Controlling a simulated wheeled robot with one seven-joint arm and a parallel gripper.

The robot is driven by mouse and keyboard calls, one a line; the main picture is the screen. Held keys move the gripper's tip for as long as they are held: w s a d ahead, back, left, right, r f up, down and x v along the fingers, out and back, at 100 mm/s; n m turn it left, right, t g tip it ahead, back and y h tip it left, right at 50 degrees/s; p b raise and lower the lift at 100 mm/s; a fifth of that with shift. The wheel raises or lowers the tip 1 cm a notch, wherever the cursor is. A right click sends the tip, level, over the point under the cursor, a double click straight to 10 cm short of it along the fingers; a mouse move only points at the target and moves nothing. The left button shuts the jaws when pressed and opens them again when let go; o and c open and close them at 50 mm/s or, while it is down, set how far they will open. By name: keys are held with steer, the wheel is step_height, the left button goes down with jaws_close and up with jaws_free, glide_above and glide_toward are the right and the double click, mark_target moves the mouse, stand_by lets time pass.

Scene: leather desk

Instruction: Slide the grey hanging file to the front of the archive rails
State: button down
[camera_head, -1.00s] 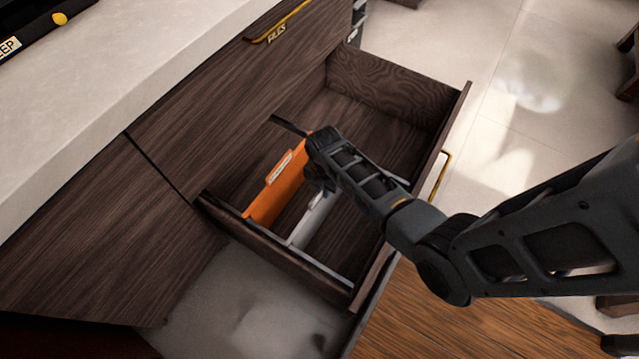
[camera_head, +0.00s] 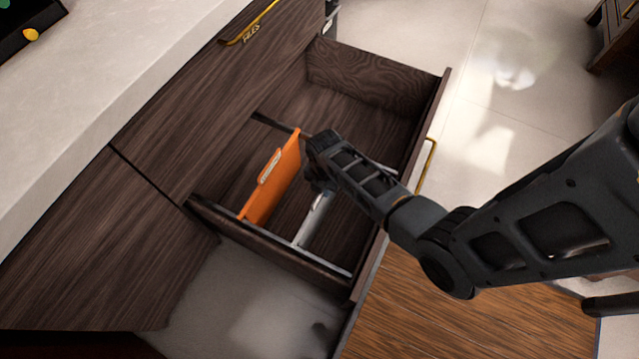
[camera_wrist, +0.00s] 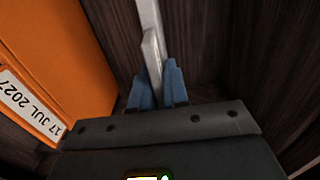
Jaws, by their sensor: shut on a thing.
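The grey hanging file (camera_head: 311,222) stands on edge across the open drawer, seen as a narrow pale strip. My gripper (camera_head: 318,187) is over its upper part from the right, and the arm hides its far end. In the wrist view the blue fingertips (camera_wrist: 157,90) are shut on the top edge of the grey file (camera_wrist: 152,58). Pale pieces of the archive rails (camera_head: 325,262) show along the drawer's near side, on the front side of the file.
An orange hanging file (camera_head: 270,180) with a label stands behind the grey one; its label (camera_wrist: 30,105) reads "17 JUL 2027" in the wrist view. The drawer front with a gold handle (camera_head: 427,166) is at the right. Bare drawer floor lies between file and front.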

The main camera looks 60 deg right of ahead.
steer(key=s+p, duration=0.3)
steer(key=s, duration=0.4)
steer(key=shift+s, duration=0.35)
stand_by(0.7)
steer(key=c, duration=1.1)
jaws_free()
steer(key=shift+o, duration=0.2)
step_height(320, 180, up, 8)
steer(key=p, duration=0.2)
steer(key=shift+f, duration=0.1)
